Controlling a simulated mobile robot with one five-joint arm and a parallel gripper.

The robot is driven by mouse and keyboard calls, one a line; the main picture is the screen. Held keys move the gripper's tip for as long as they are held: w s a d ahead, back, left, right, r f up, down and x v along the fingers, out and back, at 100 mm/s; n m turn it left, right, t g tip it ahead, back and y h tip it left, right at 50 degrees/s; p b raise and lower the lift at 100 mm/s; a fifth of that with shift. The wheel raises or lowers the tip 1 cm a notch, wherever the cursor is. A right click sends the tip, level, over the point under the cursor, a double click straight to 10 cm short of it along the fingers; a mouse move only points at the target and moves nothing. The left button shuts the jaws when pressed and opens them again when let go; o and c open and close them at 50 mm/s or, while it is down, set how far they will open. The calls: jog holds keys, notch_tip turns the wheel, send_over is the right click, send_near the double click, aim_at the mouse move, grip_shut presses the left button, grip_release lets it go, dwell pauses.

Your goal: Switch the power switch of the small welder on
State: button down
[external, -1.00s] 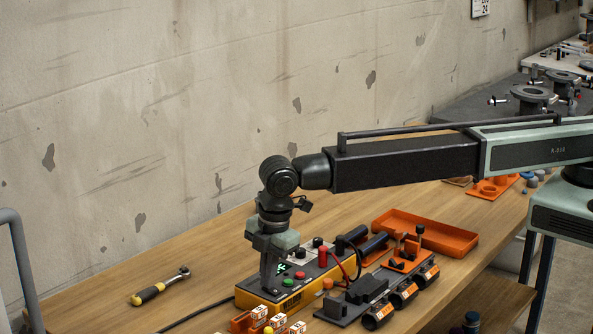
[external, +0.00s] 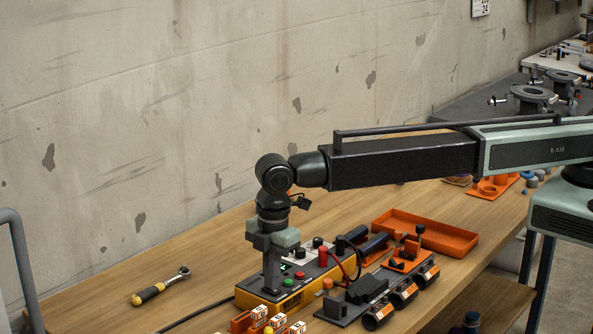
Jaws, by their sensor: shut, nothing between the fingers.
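The small welder (external: 291,302) is a yellow box with a dark top panel on the wooden bench, below my gripper. Its panel carries a green button (external: 288,282), a red button (external: 300,275), knobs and a small green-lit display that my fingers partly cover. My gripper (external: 271,288) points straight down, fingers shut and empty, with its tips at the left part of the welder's panel. The power switch is not visible; the fingers may hide it. I cannot tell whether the tips touch the panel.
A ratchet wrench (external: 160,286) lies on the bench to the left. An orange tray (external: 447,239) stands behind right. A clamp fixture with black pipe pieces (external: 404,291) sits right of the welder, and small labelled orange blocks (external: 260,317) in front.

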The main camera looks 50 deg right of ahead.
aim_at(276, 290)
jog(key=shift+s+f, duration=0.1)
jog(key=shift+s, duration=0.4)
jog(key=shift+w, duration=0.1)
jog(key=shift+a+r+p, duration=0.15)
jog(key=shift+r+p, duration=0.45)
jog(key=shift+p, duration=0.15)
notch_tip(276, 290, up, 13)
jog(key=p, duration=1.3)
jog(key=shift+s, duration=0.35)
jog(key=shift+w+t, duration=0.1)
jog(key=shift+t, duration=0.4)
